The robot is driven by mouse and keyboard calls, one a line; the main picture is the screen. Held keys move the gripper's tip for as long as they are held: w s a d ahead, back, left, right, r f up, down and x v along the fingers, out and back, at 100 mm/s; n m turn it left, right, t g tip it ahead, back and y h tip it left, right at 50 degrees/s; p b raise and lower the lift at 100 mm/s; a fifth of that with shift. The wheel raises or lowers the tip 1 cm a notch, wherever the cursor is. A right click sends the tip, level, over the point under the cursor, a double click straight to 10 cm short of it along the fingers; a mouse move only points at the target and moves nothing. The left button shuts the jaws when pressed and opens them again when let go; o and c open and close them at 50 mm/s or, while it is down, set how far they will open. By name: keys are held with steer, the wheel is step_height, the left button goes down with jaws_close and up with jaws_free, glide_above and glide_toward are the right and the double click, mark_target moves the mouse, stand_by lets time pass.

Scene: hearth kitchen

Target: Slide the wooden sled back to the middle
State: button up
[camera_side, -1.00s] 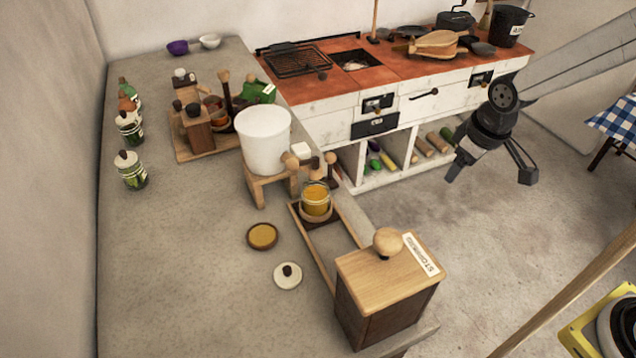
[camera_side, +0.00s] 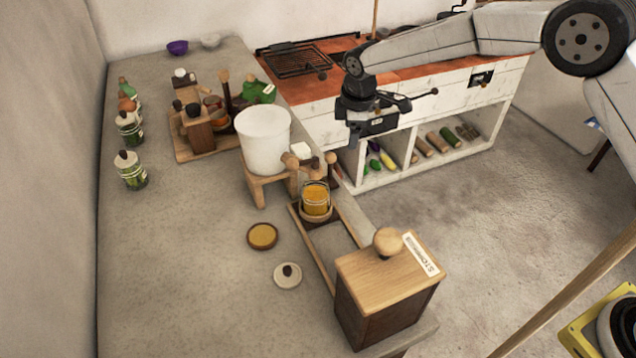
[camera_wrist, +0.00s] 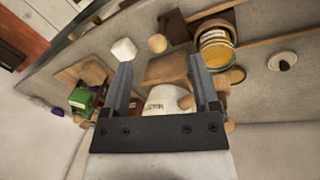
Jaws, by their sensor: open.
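A jar of yellow contents (camera_side: 316,199) sits in a round wooden seat (camera_side: 317,215), apparently the sled, at the far end of a two-rail wooden track (camera_side: 318,262), close to the white bucket (camera_side: 263,140). The jar also shows in the wrist view (camera_wrist: 215,45), right of my right finger. Small wooden knobs and a white cube (camera_side: 301,149) crowd the area beside the jar; a wooden ball (camera_wrist: 157,43) appears between my fingers in the wrist view. My gripper (camera_side: 372,130) is open and empty, held above and beyond the jar, pointing down.
A wooden-lidded box with a label (camera_side: 385,285) stands at the near end of the track. The bucket stands on a wooden stool. The stove (camera_side: 440,100) is behind.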

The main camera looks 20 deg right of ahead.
mark_target(331, 154)
steer(key=shift+w+a+f+n, duration=0.4)
steer(key=shift+w+a+n, duration=0.2)
steer(key=shift+a, duration=0.2)
steer(key=shift+w+a+f+n, duration=0.4)
steer(key=shift+w+a+n, duration=0.1)
steer(key=shift+w+a, duration=0.2)
steer(key=shift+f, duration=0.1)
steer(key=shift+w+d+f, duration=0.1)
steer(key=shift+w+f, duration=0.15)
steer(key=shift+f, duration=1)
steer(key=shift+w+f, duration=0.2)
steer(key=shift+f, duration=1)
steer(key=shift+w+d+f, duration=0.1)
steer(key=shift+w+f, duration=0.15)
steer(key=shift+f, duration=1)
jaws_close()
steer(key=shift+a, duration=0.1)
